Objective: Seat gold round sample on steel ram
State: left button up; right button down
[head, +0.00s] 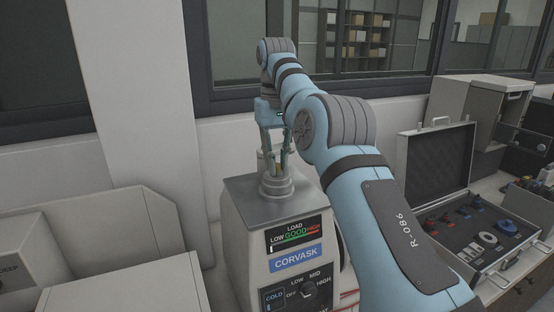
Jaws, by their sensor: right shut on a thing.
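My right gripper (274,160) reaches down over the top of the mounting press (292,260), fingers pointing down. It is shut on the gold round sample (278,168), of which only a small gold patch shows between the fingers. The steel ram (276,188) is the grey stepped round piece on the press's top plate, directly below the fingertips. The sample is at or just above the ram's top; I cannot tell whether they touch. My left gripper is not in view.
An open case (477,248) with dark foam and several blue, red and grey parts lies at the right. A beige cabinet (480,110) stands behind it. Pale box-like equipment (100,250) fills the left. A wall and window frame are close behind the press.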

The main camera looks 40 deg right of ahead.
jog(key=shift+f, duration=0.35)
dwell(0.3)
jog(key=c, duration=1.4)
grip_release()
jog(key=shift+c, duration=0.2)
jog(key=o, duration=0.4)
notch_tip(320, 180, up, 7)
jog(key=p, duration=0.6)
jog(key=shift+r+p, duration=0.15)
jog(key=shift+p, duration=0.25)
